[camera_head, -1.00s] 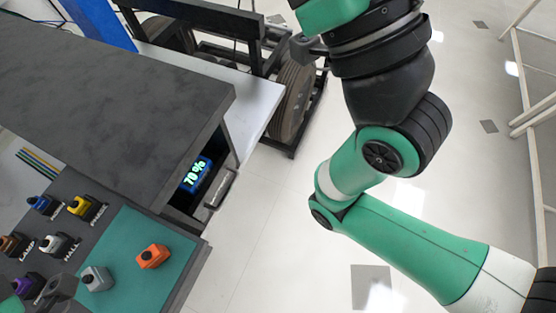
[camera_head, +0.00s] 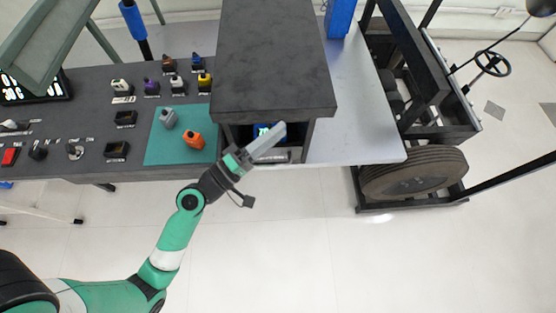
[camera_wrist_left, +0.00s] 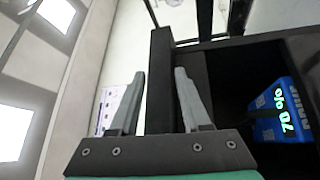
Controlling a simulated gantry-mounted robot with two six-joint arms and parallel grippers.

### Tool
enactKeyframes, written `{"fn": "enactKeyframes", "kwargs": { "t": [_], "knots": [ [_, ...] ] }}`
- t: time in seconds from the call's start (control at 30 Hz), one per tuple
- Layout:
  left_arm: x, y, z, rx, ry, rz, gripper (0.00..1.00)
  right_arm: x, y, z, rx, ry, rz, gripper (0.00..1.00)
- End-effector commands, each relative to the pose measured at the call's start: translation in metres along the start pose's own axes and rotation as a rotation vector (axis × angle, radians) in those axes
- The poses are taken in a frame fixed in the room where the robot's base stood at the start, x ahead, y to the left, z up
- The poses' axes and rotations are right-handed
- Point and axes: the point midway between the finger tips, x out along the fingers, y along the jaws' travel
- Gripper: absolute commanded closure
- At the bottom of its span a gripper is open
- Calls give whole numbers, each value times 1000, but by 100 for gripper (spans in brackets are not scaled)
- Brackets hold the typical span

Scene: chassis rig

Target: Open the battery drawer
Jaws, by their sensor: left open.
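The battery drawer (camera_head: 297,155) is under the dark grey box top, at its front edge. A blue battery (camera_head: 262,130) with a lit display sits in the dark opening, partly hidden by my gripper. In the left wrist view the battery (camera_wrist_left: 283,115) reads 70% and lies right of the fingers. My left gripper (camera_head: 270,143) is at the drawer front. In the left wrist view the open left gripper (camera_wrist_left: 160,75) has a dark upright edge between its fingers; I cannot tell whether they touch it. My right gripper is out of view.
The dark grey box top (camera_head: 272,65) overhangs the opening. A panel with several coloured blocks and a teal mat (camera_head: 165,145) lies to the left. A wheeled frame with a tire (camera_head: 415,172) stands at the right. The floor in front is clear.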

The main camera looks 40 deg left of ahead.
Motion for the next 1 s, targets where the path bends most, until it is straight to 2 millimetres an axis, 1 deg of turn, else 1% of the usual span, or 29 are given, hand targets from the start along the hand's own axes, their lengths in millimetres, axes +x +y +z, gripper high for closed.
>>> {"fn": "enactKeyframes", "kwargs": {
  "t": [0.03, 0.07, 0.1, 0.17, 0.2, 0.27, 0.3, 0.4, 0.47, 0.57, 0.67, 0.73, 0.87, 1.0],
  "knots": [
    [-14, -24, 0, -24, 15, -38, 53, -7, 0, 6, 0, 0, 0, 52],
    [-22, -37, 0, -40, 25, -61, 53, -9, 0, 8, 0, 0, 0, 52],
    [-34, -54, 0, -66, 40, -93, 53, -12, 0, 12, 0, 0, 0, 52],
    [-55, -82, 0, -107, 66, -146, 53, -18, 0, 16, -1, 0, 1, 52],
    [-70, -98, 2, -135, 84, -179, 53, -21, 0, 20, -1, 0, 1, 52],
    [-92, -122, 5, -178, 112, -228, 53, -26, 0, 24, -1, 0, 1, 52],
    [-106, -137, 7, -205, 131, -259, 53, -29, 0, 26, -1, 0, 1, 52],
    [-136, -164, 13, -264, 170, -321, 53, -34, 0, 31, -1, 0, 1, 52],
    [-146, -171, 16, -285, 184, -340, 53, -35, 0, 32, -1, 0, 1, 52],
    [-148, -171, 16, -293, 190, -345, 53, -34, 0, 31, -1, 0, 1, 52],
    [-144, -171, 15, -291, 187, -344, 53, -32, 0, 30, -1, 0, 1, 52],
    [-137, -173, 14, -290, 185, -344, 53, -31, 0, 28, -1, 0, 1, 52],
    [-114, -179, 12, -289, 181, -341, 53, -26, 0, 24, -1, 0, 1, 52],
    [-84, -191, 8, -288, 183, -341, 53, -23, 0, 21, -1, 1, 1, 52]
  ]
}}
